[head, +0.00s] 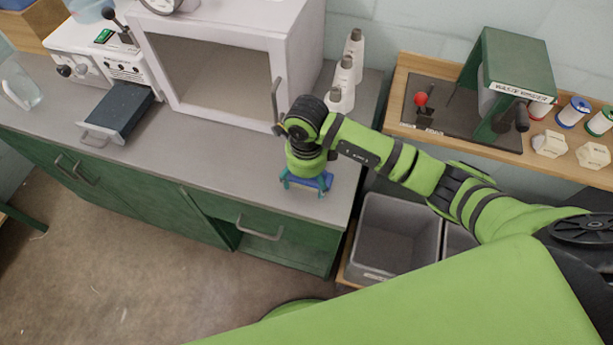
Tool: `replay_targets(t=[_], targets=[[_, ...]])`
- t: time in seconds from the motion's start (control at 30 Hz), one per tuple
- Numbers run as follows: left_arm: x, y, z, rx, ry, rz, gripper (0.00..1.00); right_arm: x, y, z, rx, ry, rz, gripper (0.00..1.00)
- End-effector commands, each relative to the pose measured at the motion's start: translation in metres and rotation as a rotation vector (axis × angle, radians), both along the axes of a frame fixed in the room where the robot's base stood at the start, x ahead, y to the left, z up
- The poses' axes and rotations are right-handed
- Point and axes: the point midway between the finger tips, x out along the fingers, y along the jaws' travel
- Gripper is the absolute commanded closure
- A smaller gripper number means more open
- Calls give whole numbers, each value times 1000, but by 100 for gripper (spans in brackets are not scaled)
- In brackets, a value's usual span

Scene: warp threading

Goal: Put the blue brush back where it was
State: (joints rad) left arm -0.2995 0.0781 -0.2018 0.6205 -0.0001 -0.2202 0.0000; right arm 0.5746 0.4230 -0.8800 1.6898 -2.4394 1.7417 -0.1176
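My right gripper (305,184) points down over the grey counter, near its front edge and right end, in the head view. A blue piece (319,181), which looks like the blue brush, shows directly under the green wrist, at the teal fingers. The wrist hides most of it. I cannot tell whether the fingers are closed on it or only around it, or whether it touches the counter. My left gripper is not in view.
A white cabinet (292,38) with a glass front and handle stands behind the gripper. White bottles (343,75) stand right of it. A wooden shelf (460,140) holds the green waste winder (510,60). Grey bins (395,235) sit below. The counter's middle is clear.

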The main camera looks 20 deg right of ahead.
Motion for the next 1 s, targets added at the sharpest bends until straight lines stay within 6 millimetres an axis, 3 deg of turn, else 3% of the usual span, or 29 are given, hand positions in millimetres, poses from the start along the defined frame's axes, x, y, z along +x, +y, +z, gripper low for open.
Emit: replay_targets(t=[0.4,0.8,1.0], targets=[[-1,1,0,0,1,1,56,1,0,9,1,-3,0,19],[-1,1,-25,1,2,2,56,2,0,92,1,-6,0,19],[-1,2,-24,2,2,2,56,1,0,118,-1,-4,0,19]])
